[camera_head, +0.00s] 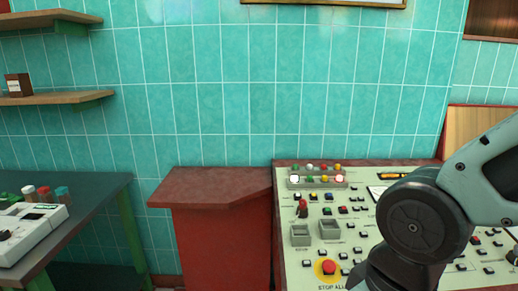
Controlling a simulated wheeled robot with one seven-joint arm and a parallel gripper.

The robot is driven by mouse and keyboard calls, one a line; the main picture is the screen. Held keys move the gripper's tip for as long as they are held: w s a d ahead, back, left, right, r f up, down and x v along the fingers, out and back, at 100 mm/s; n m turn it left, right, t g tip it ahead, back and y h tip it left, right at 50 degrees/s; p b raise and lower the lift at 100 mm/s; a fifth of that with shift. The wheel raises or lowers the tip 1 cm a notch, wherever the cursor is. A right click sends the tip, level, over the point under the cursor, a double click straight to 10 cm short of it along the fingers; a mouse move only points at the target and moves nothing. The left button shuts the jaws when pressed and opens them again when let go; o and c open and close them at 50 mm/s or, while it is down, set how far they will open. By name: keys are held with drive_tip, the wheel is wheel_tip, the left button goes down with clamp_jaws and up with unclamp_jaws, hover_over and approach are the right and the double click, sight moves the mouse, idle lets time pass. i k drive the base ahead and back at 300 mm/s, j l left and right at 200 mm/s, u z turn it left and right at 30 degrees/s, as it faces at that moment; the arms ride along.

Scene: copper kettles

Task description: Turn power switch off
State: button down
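A cream control panel (293,265) in a dark red frame stands at the lower right. It carries many small buttons and switches. A red-topped switch (303,207) sits at its upper left, and a red stop button (329,267) in a yellow ring sits at its front, above the lettering "STOP ALL". Most labels are too small to read, so I cannot tell which one is the power switch. My arm covers the panel's middle and right part. My gripper is not in view.
A dark red cabinet (223,235) stands just left of the panel. A row of coloured lamps (317,177) lines the panel's back. A table (95,205) with a white device (28,232) is at left. Wooden shelves (60,99) hang on the tiled wall.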

sight(300, 212)
drive_tip(key=i+l+u, duration=0.4)
drive_tip(key=i+l, duration=0.25)
drive_tip(key=i, duration=0.2)
